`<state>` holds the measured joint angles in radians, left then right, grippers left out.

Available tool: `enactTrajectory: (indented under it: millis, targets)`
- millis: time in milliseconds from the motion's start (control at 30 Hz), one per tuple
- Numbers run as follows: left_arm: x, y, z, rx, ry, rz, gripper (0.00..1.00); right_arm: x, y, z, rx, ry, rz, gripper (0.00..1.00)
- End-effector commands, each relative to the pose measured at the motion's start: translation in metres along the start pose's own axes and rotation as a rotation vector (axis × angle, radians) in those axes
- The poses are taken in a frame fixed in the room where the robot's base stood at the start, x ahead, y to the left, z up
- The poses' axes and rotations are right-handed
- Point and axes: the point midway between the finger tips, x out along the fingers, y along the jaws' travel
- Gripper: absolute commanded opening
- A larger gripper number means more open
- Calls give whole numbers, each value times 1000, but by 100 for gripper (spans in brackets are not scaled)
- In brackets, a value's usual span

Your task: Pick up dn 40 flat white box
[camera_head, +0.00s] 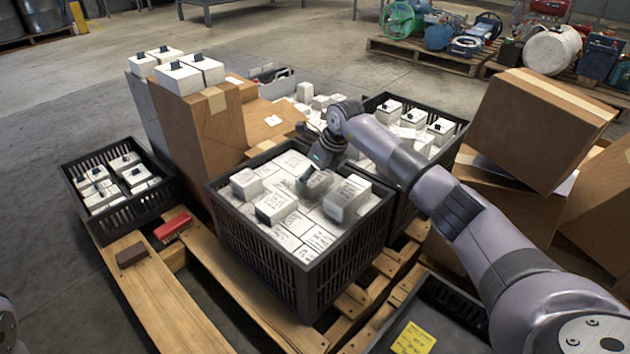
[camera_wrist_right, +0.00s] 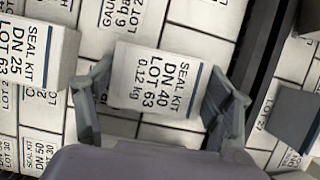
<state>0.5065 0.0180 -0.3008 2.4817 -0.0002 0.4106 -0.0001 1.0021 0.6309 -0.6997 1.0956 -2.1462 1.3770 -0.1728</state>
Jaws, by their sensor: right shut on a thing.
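The DN 40 seal kit box (camera_wrist_right: 158,82) is a flat white box with a dark blue stripe and black print, "LOT 63, 0.12 kg". It lies between the two fingers of my right gripper (camera_wrist_right: 160,106), which is shut on it. In the head view, my right gripper (camera_head: 315,176) reaches down into the middle crate (camera_head: 290,262) and partly hides the box. I cannot tell whether the box is clear of the boxes below. A DN 25 seal kit box (camera_wrist_right: 30,52) stands to its left in the wrist view. My left gripper is out of view.
Several white boxes lie flat in the middle crate, with taller ones, such as a white box (camera_head: 346,197), on top. A left crate (camera_head: 112,222), a back right crate (camera_head: 455,140) and cardboard cartons (camera_head: 222,135) stand close around. A red brush (camera_head: 173,228) lies on the pallet.

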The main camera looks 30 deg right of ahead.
Motion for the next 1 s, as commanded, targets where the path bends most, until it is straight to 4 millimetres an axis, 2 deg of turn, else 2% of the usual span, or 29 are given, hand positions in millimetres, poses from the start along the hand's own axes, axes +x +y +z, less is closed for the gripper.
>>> enactTrajectory:
  millis: [133, 400, 567, 767, 1000]
  targets:
    - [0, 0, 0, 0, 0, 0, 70, 0, 0, 0, 0, 1, 0, 44]
    - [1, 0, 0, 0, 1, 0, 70, -2, 0, 1, 0, 0, 0, 44]
    - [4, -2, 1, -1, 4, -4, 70, -12, 0, 5, -1, -1, -1, 44]
    - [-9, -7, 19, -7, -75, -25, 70, -44, 0, 19, 0, -3, -1, 44]
    - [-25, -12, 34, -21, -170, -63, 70, -104, -1, 44, -1, -3, -2, 44]
